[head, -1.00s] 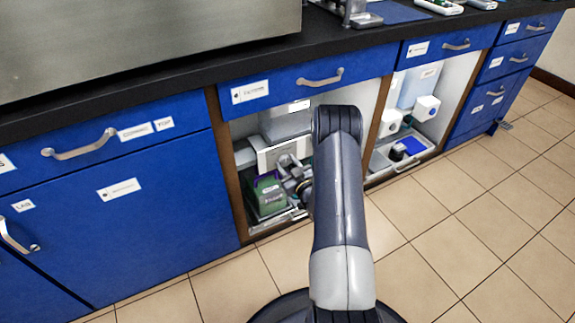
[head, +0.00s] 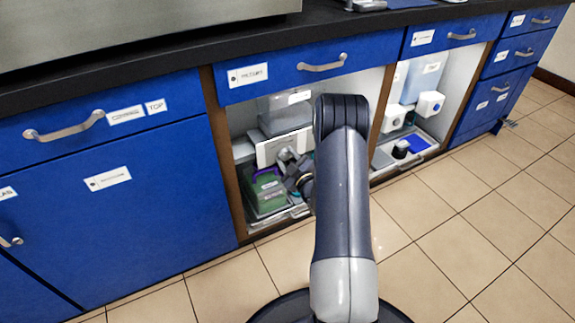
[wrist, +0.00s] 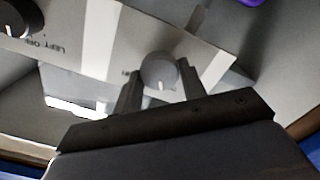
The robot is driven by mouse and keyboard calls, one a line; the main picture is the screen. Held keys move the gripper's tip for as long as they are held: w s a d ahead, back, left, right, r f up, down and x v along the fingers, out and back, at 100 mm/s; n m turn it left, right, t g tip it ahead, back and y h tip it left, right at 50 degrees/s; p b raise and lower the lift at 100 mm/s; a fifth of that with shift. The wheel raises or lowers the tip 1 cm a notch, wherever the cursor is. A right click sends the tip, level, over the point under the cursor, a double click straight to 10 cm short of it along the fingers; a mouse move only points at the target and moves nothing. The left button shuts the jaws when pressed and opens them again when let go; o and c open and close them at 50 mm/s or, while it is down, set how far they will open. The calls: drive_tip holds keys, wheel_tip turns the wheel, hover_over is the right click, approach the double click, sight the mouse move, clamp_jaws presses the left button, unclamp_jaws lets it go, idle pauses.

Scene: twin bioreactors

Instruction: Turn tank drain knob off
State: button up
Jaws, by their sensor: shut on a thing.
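A round grey knob (wrist: 158,70) with a pale pointer line sits on a pale panel (wrist: 85,45) in the wrist view. Its line points roughly down, toward my gripper's palm. My gripper (wrist: 160,79) is shut on this knob, one dark finger on each side. A black knob (wrist: 18,18) is at the upper left, beside printed lettering that seems to read "LEFT" and on/off. In the head view the white panel (head: 281,148) stands inside the open cabinet bay.
A green box (head: 267,192) with a purple top stands low in the bay, close to my wrist. Brown cabinet posts (head: 224,165) frame the bay. A second bay at the right holds white boxes (head: 430,104) and a tray. The tiled floor at the right is clear.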

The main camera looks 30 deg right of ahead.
drive_tip(key=shift+n, duration=1.6)
drive_tip(key=o, duration=1)
drive_tip(key=s+p, duration=0.2)
drive_tip(key=s, duration=0.8)
drive_tip(key=shift+s+d, duration=0.15)
drive_tip(key=shift+s, duration=0.25)
